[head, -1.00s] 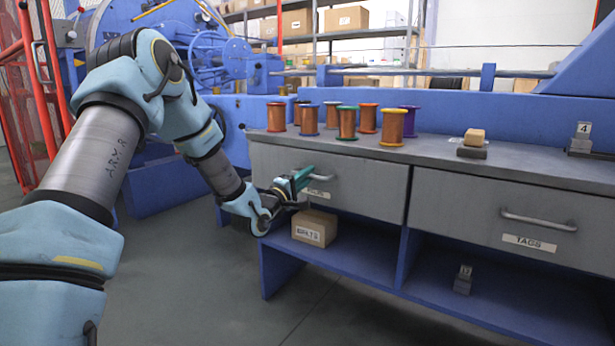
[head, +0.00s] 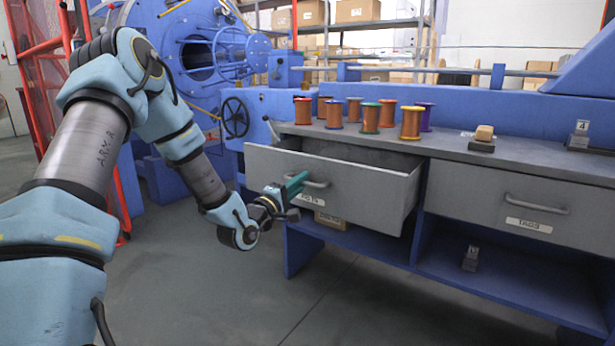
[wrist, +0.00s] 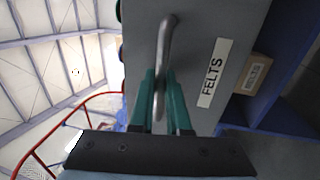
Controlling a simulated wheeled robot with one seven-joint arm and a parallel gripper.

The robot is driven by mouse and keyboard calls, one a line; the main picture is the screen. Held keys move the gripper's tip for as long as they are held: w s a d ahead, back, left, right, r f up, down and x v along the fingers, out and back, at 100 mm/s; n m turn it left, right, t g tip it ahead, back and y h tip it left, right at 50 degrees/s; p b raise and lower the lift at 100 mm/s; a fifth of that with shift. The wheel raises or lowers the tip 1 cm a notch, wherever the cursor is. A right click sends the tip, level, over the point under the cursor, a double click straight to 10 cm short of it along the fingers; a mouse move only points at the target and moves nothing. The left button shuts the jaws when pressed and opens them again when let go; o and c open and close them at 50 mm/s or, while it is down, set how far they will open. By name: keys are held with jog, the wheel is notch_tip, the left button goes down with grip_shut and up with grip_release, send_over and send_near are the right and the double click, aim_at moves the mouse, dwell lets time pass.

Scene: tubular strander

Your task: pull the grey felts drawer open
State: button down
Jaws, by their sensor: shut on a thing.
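The grey felts drawer (head: 345,183) stands well out from the bench in the head view, with a dark gap showing behind its front. In the wrist view its front (wrist: 205,60) carries the label FELTS (wrist: 215,72). My gripper (head: 300,184) is at the left part of the drawer front. Its green fingers (wrist: 160,98) are shut on the metal handle (wrist: 166,50), one on each side of the bar. The drawer's inside is mostly hidden by its front.
Several copper-coloured spools (head: 371,118) stand on the grey bench top (head: 465,150). The TAGS drawer (head: 490,200) to the right is closed. A cardboard box (head: 331,221) sits on the blue shelf below the felts drawer. The floor in front is clear.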

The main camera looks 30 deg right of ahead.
jog(key=shift+s+a, duration=0.2)
jog(key=shift+a, duration=0.2)
jog(key=c, duration=0.9)
grip_release()
jog(key=p+v, duration=0.1)
jog(key=v, duration=0.9)
jog(key=shift+s+a+f+p, duration=0.1)
jog(key=shift+s+a+p, duration=0.05)
jog(key=shift+a+p, duration=0.2)
